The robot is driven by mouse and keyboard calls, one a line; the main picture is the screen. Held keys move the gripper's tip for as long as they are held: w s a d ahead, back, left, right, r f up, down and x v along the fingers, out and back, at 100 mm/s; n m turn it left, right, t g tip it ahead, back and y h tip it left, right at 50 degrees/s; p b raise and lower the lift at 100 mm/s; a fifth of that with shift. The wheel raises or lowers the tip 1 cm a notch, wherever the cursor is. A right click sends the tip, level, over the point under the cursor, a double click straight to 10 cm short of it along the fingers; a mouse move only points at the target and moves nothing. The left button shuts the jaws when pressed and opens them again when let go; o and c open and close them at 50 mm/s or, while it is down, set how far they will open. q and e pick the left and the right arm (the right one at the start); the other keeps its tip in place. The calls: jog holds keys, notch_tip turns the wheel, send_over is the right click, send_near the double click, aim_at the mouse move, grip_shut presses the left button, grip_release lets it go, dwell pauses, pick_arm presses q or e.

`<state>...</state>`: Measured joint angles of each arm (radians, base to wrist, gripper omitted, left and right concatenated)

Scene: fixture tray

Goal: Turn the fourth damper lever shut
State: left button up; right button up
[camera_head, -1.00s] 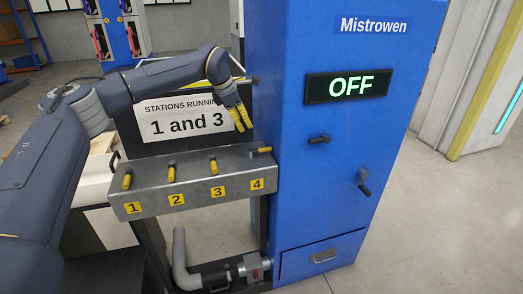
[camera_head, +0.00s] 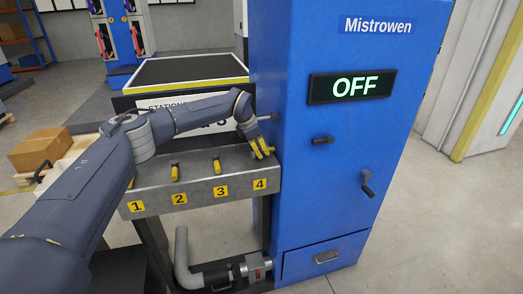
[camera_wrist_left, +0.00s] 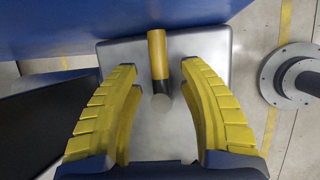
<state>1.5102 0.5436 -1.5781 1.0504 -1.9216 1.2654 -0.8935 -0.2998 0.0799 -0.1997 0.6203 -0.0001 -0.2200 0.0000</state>
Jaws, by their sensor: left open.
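My left gripper (camera_head: 264,152) is over the far right end of the grey lever panel (camera_head: 200,178), just above the label 4 (camera_head: 260,184). In the left wrist view the gripper (camera_wrist_left: 160,90) is open. Its yellow fingers stand either side of the fourth lever, whose yellow handle (camera_wrist_left: 157,52) points toward the blue cabinet; I see gaps on both sides. In the head view the gripper hides this lever. Levers two (camera_head: 175,172) and three (camera_head: 217,166) point toward the panel's front. Lever one is mostly behind my arm. My right gripper is out of view.
The blue Mistrowen cabinet (camera_head: 350,220) stands close to the right of the gripper, with a display (camera_head: 350,86) reading OFF and black handles. The stations sign (camera_head: 160,104) behind is mostly covered by my arm. Pipework (camera_head: 185,262) runs below.

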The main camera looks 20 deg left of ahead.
pick_arm(q)
jog(key=shift+w+d+f, duration=0.15)
jog(key=shift+w+f, duration=0.05)
jog(key=shift+f, duration=0.35)
jog(key=shift+c, duration=0.2)
grip_shut()
